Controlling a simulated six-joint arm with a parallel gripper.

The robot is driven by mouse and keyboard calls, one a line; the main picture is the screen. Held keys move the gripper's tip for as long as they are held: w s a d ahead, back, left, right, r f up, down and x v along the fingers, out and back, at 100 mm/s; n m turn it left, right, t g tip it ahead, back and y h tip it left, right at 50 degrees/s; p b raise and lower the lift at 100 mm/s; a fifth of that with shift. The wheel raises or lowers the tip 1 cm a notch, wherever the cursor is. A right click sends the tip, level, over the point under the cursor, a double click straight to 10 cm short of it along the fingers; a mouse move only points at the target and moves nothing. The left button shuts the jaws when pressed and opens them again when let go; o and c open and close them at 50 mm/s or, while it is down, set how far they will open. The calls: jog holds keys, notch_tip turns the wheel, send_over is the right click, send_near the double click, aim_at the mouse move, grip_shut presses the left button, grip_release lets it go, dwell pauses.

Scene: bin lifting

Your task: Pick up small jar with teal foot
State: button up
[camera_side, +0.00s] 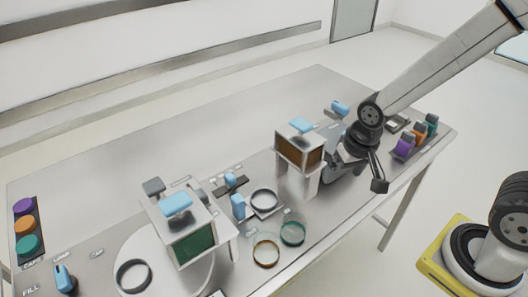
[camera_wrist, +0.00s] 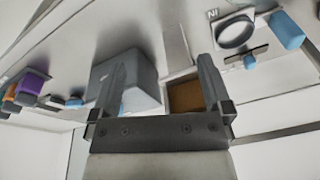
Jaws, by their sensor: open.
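A small round clear jar with a teal foot (camera_side: 292,233) stands on the table near its front edge in the side view. A similar jar with an orange-brown foot (camera_side: 266,251) stands just left of and nearer than it. My gripper (camera_side: 358,178) is up and to the right of both jars, beside the brown-windowed station, and does not touch them. In the wrist view my gripper (camera_wrist: 165,78) has its two fingers wide apart, with nothing held between them. I cannot make out the teal-footed jar in the wrist view.
The brown-windowed station (camera_side: 287,147) and the green-windowed station (camera_side: 180,218) stand either side of the jars. Purple, orange and teal pieces stand at the right end, including a purple one (camera_side: 404,146). The back of the table is bare.

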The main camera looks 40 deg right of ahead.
aim_at(295, 217)
jog(key=a+f+m, duration=0.1)
jog(key=a+m, duration=0.2)
jog(key=m, duration=0.1)
jog(key=w+a+f+m+g, duration=0.1)
jog(key=a+m, duration=0.3)
jog(key=w+a+f+m, duration=0.1)
jog(key=a+m, duration=0.2)
jog(key=m, duration=0.1)
jog(key=shift+w+a+f+g, duration=0.1)
jog(key=shift+a+f+g, duration=0.1)
jog(key=shift+a+g, duration=0.15)
jog(key=shift+a+f+m, duration=0.25)
jog(key=shift+a+m, duration=0.4)
jog(key=shift+m, duration=0.35)
jog(key=shift+f, duration=1.3)
jog(key=shift+d+f, duration=0.15)
jog(key=shift+f, duration=2.45)
jog(key=c, duration=1.1)
jog(key=shift+o, duration=0.2)
